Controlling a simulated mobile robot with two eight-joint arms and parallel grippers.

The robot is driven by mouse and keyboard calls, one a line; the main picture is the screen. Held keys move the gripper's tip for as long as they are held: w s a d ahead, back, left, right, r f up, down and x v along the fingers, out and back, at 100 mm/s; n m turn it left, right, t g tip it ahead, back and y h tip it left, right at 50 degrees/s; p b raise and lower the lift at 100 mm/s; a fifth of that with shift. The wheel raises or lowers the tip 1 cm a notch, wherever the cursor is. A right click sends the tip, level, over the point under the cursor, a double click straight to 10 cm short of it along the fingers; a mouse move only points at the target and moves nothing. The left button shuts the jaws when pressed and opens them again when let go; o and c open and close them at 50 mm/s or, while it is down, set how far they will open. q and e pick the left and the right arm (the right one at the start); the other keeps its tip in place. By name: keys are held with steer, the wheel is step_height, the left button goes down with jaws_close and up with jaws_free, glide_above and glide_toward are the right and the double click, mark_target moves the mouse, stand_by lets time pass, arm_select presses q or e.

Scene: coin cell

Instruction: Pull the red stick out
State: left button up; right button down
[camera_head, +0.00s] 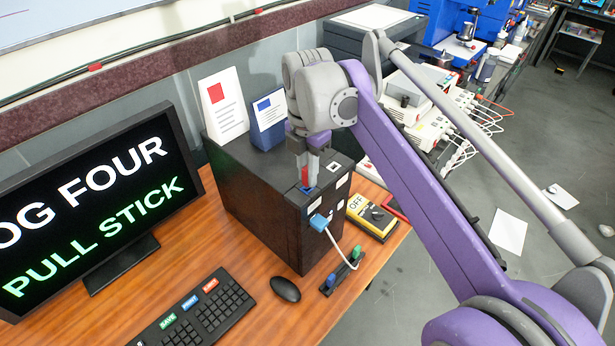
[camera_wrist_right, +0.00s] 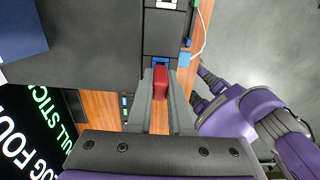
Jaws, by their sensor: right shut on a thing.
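The red stick (camera_wrist_right: 161,82) stands in a blue socket (camera_wrist_right: 159,61) at the edge of the black box's top (camera_head: 245,160). My right gripper (camera_wrist_right: 160,92) is shut on the stick, one finger on each side. In the head view my right gripper (camera_head: 307,174) points down at the box's near right top edge, and only a sliver of red shows between its fingers. How deep the stick sits is hidden. My left gripper is not seen.
A blue plug (camera_head: 319,222) with white cable and a yellow OFF switch box (camera_head: 371,214) are close by.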

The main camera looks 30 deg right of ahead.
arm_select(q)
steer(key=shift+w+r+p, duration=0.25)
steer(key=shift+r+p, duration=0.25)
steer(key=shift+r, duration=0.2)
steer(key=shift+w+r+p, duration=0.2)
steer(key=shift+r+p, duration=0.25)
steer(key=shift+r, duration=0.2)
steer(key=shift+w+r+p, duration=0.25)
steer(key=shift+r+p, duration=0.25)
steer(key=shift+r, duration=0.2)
arm_select(e)
steer(key=shift+r, duration=2.45)
